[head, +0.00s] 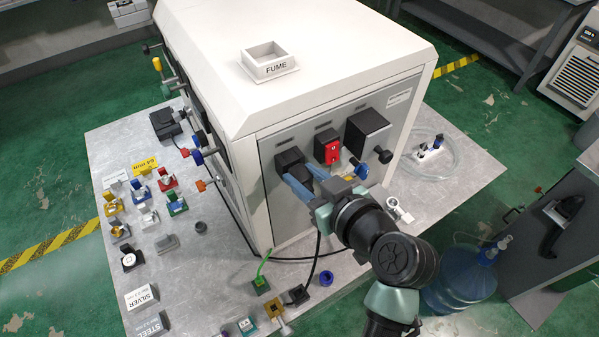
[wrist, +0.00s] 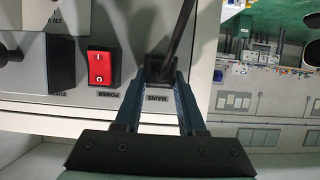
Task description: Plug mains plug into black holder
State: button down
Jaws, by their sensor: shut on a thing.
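My gripper (head: 300,178) has blue fingers and is at the machine's front panel, at the left black housing (head: 291,159). In the wrist view my gripper (wrist: 160,78) is shut on the black mains plug (wrist: 158,70), close to the panel beside the upside-down MAINS label. A black cable (wrist: 182,35) runs from the plug. Whether the plug is seated in the panel or just clear of it cannot be told. The black holder (head: 298,296) is on the metal table below, with a black cable (head: 317,250) reaching down towards it. The plug is hidden in the head view.
A red power switch (head: 327,148) and a black box with a knob (head: 366,132) are right of my gripper. A green holder (head: 261,285) with a green cable, a brass block (head: 277,309) and a blue ring (head: 326,278) are near the black holder. Colored fixtures crowd the table's left.

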jog(key=shift+s+d+b, duration=0.15)
jog(key=shift+s+d, duration=0.7)
jog(key=shift+s, duration=0.3)
jog(key=shift+s+d+b, duration=0.15)
jog(key=shift+s+d, duration=0.65)
jog(key=shift+s, duration=0.35)
notch_tip(320, 180, up, 8)
jog(key=p, duration=0.6)
jog(key=shift+r, duration=0.25)
dwell(0.5)
